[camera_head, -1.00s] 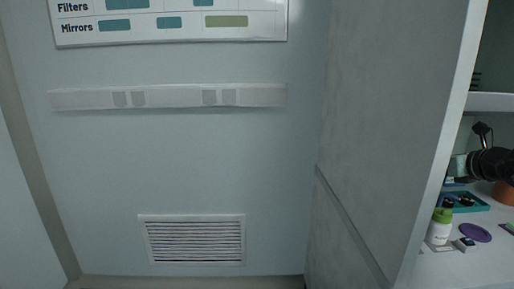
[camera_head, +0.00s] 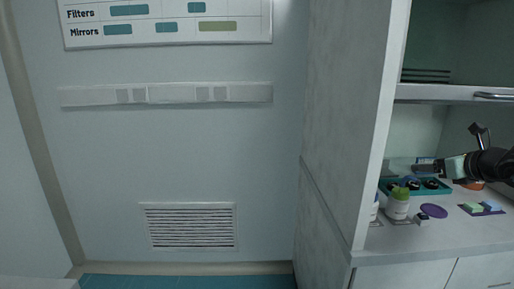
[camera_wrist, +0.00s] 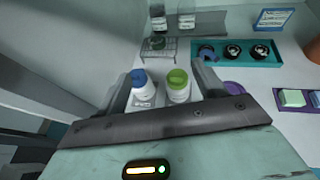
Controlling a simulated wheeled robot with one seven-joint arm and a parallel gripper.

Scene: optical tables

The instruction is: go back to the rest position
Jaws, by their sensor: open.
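My gripper (camera_head: 428,167) is at the right of the head view, open and level above the counter in the cabinet bay. In the wrist view my gripper (camera_wrist: 164,78) shows its two fingers spread apart with nothing held. A white bottle with a blue cap (camera_wrist: 143,89) and a white bottle with a green cap (camera_wrist: 178,86) stand upright on the counter, seen between the fingers. The green-capped bottle (camera_head: 398,205) also shows in the head view, below the gripper. I cannot tell the exact gap between the fingers and the bottles.
A teal tray (camera_wrist: 212,60) with several round black-rimmed parts lies behind the bottles. A purple disc (camera_head: 434,211) lies to their right. A shelf (camera_head: 440,93) runs above the counter. The tall cabinet side panel (camera_head: 345,120) stands left of the bay.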

